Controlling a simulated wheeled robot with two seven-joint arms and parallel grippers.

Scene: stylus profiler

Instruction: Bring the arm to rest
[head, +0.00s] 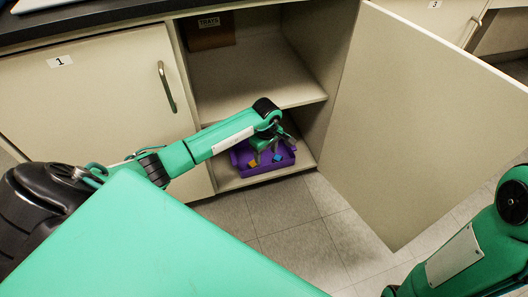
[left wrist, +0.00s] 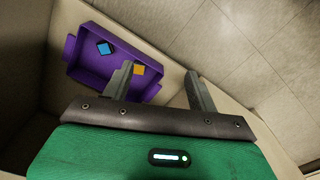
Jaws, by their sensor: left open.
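My left arm reaches from the left into the open cabinet in the head view. My left gripper (head: 266,155) is open and points down at the purple tray (head: 243,169) on the cabinet's bottom shelf. In the left wrist view its two fingers (left wrist: 160,88) are spread wide with nothing between them. The purple tray (left wrist: 92,71) holds a blue block (left wrist: 104,48) and an orange block (left wrist: 138,69). One finger overlaps the tray in this view; I cannot tell whether it touches. My right arm shows at the lower right of the head view, its gripper out of frame.
The cabinet door (head: 425,120) stands wide open to the right of the left arm. An upper shelf (head: 250,85) lies above the gripper and holds a brown box (head: 208,33). A closed door marked 1 (head: 90,95) is on the left. The floor (head: 300,225) in front is clear.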

